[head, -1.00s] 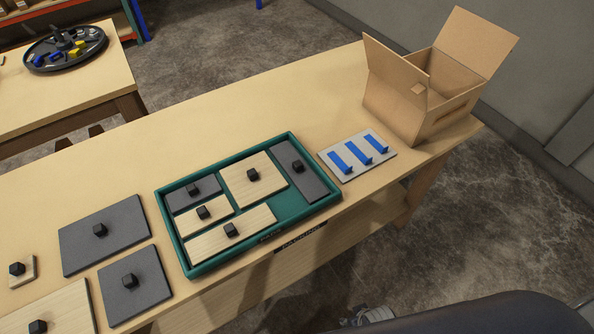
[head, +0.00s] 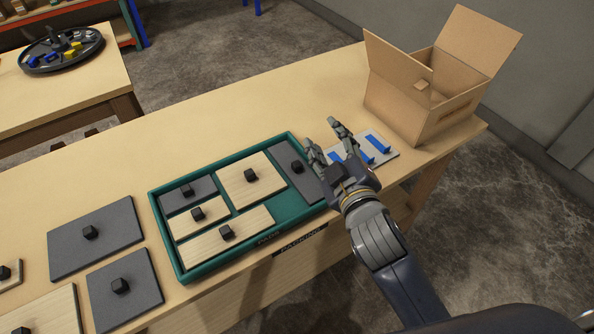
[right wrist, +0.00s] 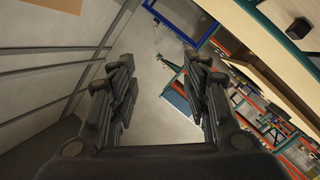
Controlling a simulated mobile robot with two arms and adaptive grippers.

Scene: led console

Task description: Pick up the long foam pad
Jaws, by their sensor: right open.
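The long foam pad (head: 289,158) is a narrow dark grey slab with a black knob. It lies along the right end of a green tray (head: 166,238). My right gripper (head: 322,135) is open and empty, just right of the pad in the head view, and covers part of the plate with blue hooks. Its fingers also show spread apart in the right wrist view (right wrist: 160,65), with nothing between them. My left gripper is out of view.
The tray also holds a small grey pad (head: 203,185) and several wood panels. An open cardboard box (head: 400,110) stands right of the hook plate (head: 386,154). Larger grey pads (head: 100,215) lie left of the tray. The tabletop behind the tray is clear.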

